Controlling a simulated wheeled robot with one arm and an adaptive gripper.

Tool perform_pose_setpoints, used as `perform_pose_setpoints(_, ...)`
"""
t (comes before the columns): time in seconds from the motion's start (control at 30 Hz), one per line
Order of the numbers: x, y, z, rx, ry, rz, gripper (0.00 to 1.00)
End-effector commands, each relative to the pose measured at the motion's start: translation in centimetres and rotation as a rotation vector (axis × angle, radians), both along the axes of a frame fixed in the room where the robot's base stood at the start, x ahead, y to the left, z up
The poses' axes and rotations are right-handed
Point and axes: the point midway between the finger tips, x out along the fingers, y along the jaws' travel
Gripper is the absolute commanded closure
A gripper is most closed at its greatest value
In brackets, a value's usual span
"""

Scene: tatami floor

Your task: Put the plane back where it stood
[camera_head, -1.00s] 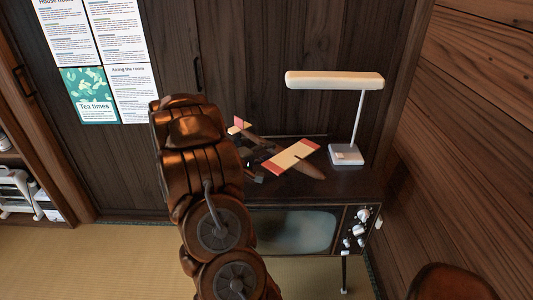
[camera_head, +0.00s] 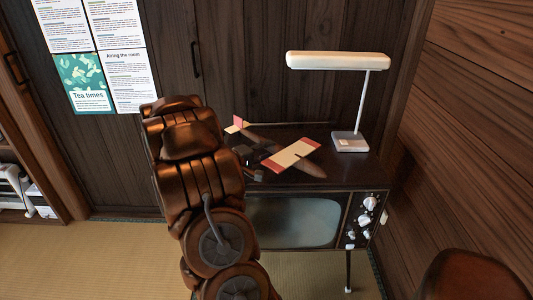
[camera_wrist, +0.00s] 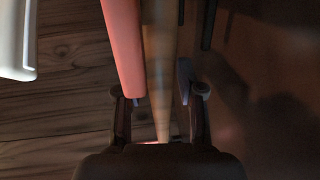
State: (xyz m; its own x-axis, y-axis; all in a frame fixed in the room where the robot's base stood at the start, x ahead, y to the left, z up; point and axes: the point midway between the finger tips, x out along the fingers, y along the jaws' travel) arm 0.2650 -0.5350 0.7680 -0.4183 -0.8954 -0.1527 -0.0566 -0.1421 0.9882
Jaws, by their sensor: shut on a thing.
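The plane (camera_head: 292,155) has a brown fuselage and a cream wing with red-pink tips. In the head view it is over the top of the old television (camera_head: 350,180), nose toward the lower right. I cannot tell whether it touches the top. My gripper (camera_head: 256,163) is at its left side, partly hidden behind my arm. In the wrist view, my gripper (camera_wrist: 158,92) is shut on the plane, with the fuselage (camera_wrist: 159,60) between the fingers and a pink wing part beside the left finger.
A white desk lamp (camera_head: 349,142) stands at the right rear of the television top, close to the plane's nose. A dark wooden wall (camera_head: 240,60) is behind and a plank wall (camera_head: 465,130) is at right. The tatami floor (camera_head: 120,255) is clear at lower left.

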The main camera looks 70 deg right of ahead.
Motion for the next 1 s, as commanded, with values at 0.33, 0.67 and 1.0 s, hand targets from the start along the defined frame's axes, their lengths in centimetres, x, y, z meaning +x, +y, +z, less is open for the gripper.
perform_pose_setpoints(0.33,0.01,0.0,-0.14,0.0,0.0,0.0,1.0)
perform_pose_setpoints(0.67,0.03,0.01,-0.38,0.001,0.0,0.0,1.0)
perform_pose_setpoints(1.0,0.04,0.01,-0.93,0.0,-0.001,0.0,1.0)
